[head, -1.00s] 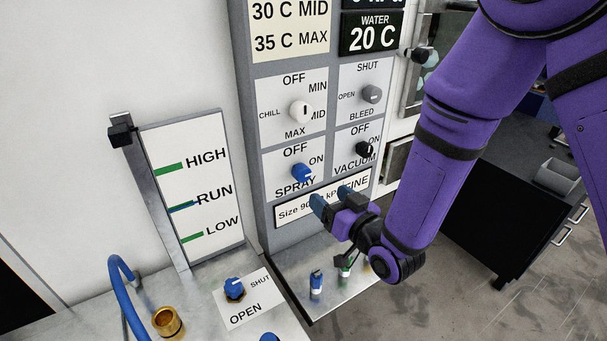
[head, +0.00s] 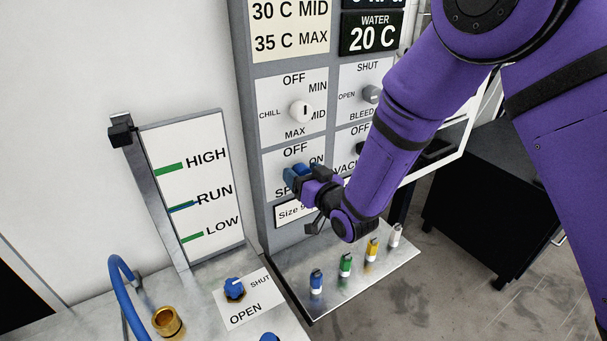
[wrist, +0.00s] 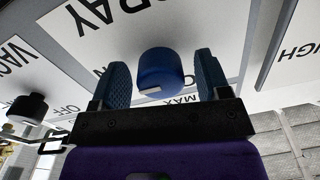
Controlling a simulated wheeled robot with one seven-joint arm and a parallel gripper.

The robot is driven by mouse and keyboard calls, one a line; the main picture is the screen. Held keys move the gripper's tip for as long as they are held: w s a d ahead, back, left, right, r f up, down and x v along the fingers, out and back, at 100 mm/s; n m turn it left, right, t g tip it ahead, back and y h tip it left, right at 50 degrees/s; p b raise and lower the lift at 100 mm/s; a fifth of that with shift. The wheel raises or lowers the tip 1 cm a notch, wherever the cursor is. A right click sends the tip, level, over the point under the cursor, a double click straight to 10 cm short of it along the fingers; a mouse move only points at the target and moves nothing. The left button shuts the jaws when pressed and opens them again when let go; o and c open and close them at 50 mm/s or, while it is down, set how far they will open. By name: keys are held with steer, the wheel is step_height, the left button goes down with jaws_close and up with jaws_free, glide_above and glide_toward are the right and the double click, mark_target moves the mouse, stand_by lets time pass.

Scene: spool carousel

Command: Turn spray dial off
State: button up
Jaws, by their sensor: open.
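The spray dial (wrist: 160,72) is a blue knob with a pale pointer mark, seen between my two open fingers in the wrist view. The fingers stand on either side of it, with a small gap showing at each side. In the head view, my gripper (head: 298,174) is at the spray section of the control panel (head: 280,160), covering the dial and part of the SPRAY label. The OFF label stays visible above. The gripper also shows in the wrist view (wrist: 160,85). The dial's pointer direction is hard to tell.
The white chill dial (head: 301,111) is above, and the grey bleed dial (head: 371,94) is at upper right. The black vacuum dial (wrist: 28,108) is close beside the spray dial. A level gauge (head: 192,190) stands at left.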

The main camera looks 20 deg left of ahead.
steer(key=shift+c, duration=0.3)
steer(key=c, duration=0.9)
steer(key=shift+n, duration=0.3)
steer(key=n, duration=0.3)
steer(key=shift+n, duration=0.3)
steer(key=n, duration=0.4)
steer(key=shift+s+n, duration=0.1)
steer(key=shift+n, duration=0.2)
steer(key=n, duration=0.4)
steer(key=shift+h, duration=0.3)
steer(key=shift+f+n, duration=0.1)
steer(key=shift+n, duration=2.3)
